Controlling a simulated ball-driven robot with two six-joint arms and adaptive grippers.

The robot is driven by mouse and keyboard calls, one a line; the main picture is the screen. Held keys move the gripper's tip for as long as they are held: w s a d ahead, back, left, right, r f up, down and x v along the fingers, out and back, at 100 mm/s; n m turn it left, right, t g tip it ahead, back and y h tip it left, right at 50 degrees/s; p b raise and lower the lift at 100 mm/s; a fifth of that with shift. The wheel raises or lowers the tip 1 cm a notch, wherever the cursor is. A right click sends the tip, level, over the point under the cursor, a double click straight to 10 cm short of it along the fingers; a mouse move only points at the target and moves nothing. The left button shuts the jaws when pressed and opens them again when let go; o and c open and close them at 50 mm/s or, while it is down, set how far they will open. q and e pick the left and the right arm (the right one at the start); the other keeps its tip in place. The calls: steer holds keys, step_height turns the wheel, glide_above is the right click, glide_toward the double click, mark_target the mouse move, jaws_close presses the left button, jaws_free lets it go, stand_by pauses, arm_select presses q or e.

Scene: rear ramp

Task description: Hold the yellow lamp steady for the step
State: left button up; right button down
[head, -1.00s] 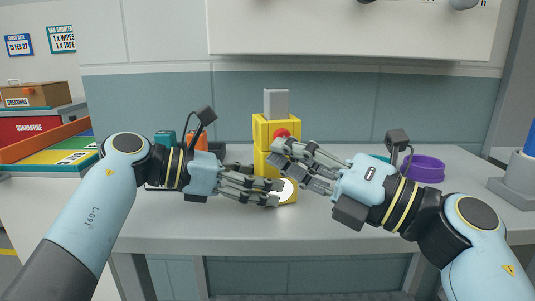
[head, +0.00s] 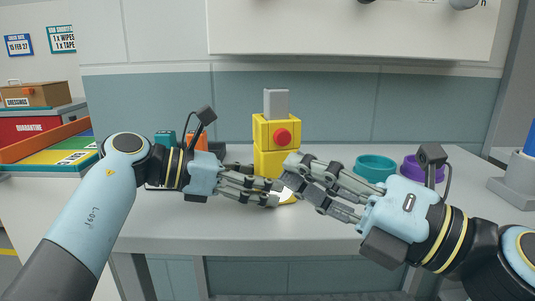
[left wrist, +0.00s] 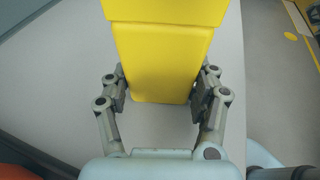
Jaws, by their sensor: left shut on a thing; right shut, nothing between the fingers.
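The yellow lamp (head: 263,133) stands upright on the grey bench, with a red button (head: 282,136) on its front and a grey block (head: 276,103) on top. A pale round patch near its base is partly hidden by the fingers. My left gripper (head: 275,193) is shut on the lamp's lower part. In the left wrist view, the fingers (left wrist: 160,92) flank the yellow body (left wrist: 165,65). My right gripper (head: 292,171) is shut and empty, in front of the lamp's lower right side and below the button in the picture.
A teal bowl (head: 375,168) and a purple bowl (head: 424,170) stand at the right, partly behind my right arm. Teal and orange items (head: 198,139) are behind my left gripper. A grey stand with a blue top (head: 512,183) is at the far right. The bench front (head: 185,233) is clear.

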arm_select(q)
steer(key=o, duration=0.9)
steer(key=shift+o, duration=0.2)
steer(key=shift+a, duration=0.1)
